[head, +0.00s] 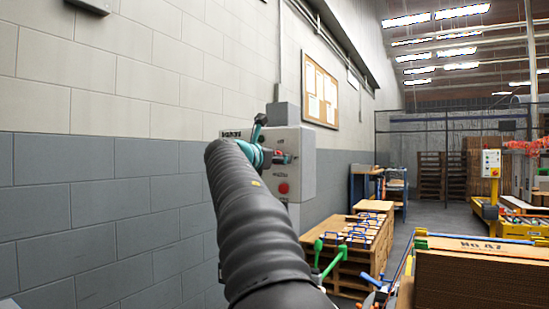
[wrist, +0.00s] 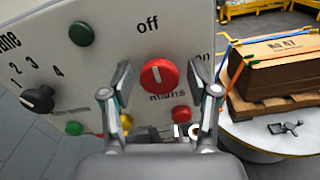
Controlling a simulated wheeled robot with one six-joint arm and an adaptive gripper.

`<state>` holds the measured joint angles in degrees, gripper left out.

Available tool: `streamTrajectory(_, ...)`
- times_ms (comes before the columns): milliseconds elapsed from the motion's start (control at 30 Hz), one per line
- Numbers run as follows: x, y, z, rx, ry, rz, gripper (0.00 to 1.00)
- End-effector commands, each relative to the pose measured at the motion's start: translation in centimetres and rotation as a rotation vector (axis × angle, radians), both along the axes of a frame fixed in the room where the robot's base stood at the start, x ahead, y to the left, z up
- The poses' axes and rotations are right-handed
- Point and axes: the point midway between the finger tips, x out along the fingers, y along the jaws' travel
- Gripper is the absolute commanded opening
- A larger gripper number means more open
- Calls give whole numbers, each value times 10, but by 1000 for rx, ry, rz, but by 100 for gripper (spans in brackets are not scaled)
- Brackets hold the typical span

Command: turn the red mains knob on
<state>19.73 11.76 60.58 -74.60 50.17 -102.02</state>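The red mains knob (wrist: 158,76) is on the front of a light grey control panel (wrist: 100,62), with "off" printed above it and "mains" below. A small white mark shows on its face, towards "off". An "on" label is partly hidden at the panel's right edge. My gripper (wrist: 147,80) is open, its fingers at either side of the knob; a gap shows at the left finger. I cannot tell whether the right finger touches it. In the head view, the panel (head: 306,158) is on the wall and my arm hides part of it, with my gripper (head: 264,142) in front.
A black selector knob (wrist: 38,99) with numbers is at the panel's left. A green button (wrist: 81,34) and several small coloured buttons are nearby. A strapped box (wrist: 280,62) stands beyond to the right.

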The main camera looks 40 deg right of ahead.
Motion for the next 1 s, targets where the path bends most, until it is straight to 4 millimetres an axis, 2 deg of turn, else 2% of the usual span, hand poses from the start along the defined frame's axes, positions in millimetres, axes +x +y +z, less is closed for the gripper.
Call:
streamTrajectory(33,0,0,0,0,0,0,41)
streamTrajectory(167,0,0,0,0,0,0,8)
streamTrajectory(200,0,0,0,0,0,0,6)
streamTrajectory(233,0,5,0,0,0,2,6)
streamTrajectory(567,0,0,0,21,-50,-1,6)
streamTrajectory(1000,-2,-1,-1,149,-364,-2,6)
